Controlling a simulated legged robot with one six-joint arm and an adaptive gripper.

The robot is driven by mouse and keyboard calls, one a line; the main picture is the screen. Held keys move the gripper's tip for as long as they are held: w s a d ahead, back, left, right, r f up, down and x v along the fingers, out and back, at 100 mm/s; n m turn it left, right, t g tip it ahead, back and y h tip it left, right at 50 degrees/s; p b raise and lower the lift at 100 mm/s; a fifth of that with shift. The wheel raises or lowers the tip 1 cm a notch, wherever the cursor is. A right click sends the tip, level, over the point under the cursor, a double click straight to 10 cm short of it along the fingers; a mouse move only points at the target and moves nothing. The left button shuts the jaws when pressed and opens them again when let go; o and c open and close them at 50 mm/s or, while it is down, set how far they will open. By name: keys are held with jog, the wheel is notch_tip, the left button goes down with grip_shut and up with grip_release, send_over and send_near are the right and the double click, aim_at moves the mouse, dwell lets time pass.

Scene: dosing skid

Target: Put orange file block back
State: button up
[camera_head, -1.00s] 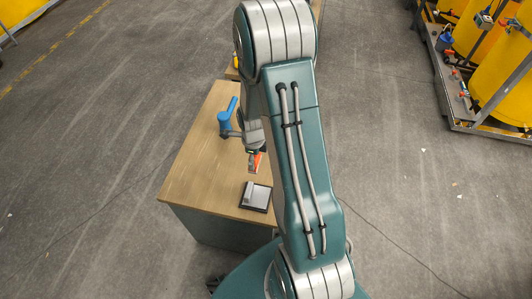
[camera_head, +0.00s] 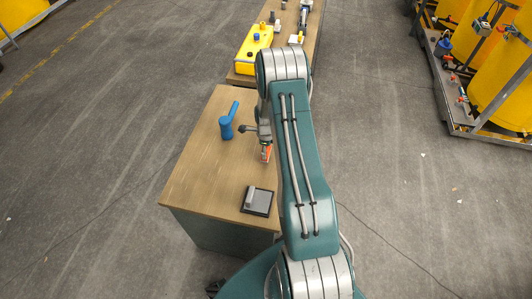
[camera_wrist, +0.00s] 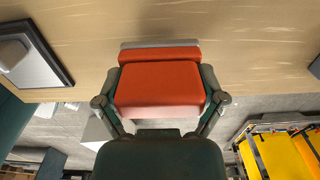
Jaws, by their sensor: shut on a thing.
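The orange file block (camera_wrist: 160,88) fills the middle of the wrist view, with a grey strip along its far edge. My gripper (camera_wrist: 160,100) is shut on it, one finger on each side. In the head view the orange block (camera_head: 266,153) shows small at my gripper (camera_head: 265,145), over the right side of the wooden table (camera_head: 205,165). My arm partly hides that side. I cannot tell whether the block touches the table top.
A dark square base with a light grey piece (camera_head: 257,200) lies near the table's front edge; it also shows in the wrist view (camera_wrist: 45,55). A blue tool-like object (camera_head: 227,125) stands farther back. A second table with a yellow case (camera_head: 252,50) is behind. The table's left part is clear.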

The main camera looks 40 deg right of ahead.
jog(key=shift+d+f, duration=0.2)
jog(key=shift+f, duration=1)
jog(key=o, duration=1)
jog(key=shift+a, duration=0.1)
jog(key=shift+c, duration=0.2)
